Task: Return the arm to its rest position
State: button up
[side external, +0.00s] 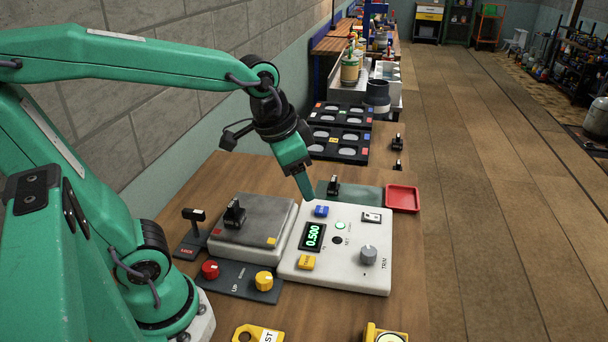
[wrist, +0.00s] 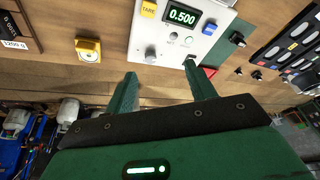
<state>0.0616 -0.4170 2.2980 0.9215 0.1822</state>
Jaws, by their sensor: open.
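My green gripper (side external: 303,190) hangs above the back edge of the white scale panel (side external: 345,277) in the side view. In the wrist view its two fingers (wrist: 160,75) are apart with nothing between them. The scale's display (side external: 313,236) reads 0.500, and the same display shows in the wrist view (wrist: 182,17). A black-handled piece (side external: 234,213) stands on the grey scale plate (side external: 262,220). My arm is bent and reaches out over the bench from the left.
A lock lever (side external: 193,218) and a panel with a red knob (side external: 210,269) and a yellow knob (side external: 264,280) sit near the scale. A red tray (side external: 403,199) and a dark green mat (side external: 366,195) lie behind. Black trays (side external: 340,141) stand farther back. A wall borders the left.

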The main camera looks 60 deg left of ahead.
jog(key=s+a+n+t, duration=0.1)
jog(key=s+n, duration=0.1)
jog(key=s, duration=0.4)
jog(key=shift+s+a+n+t, duration=0.2)
jog(key=shift+a+n+t, duration=0.2)
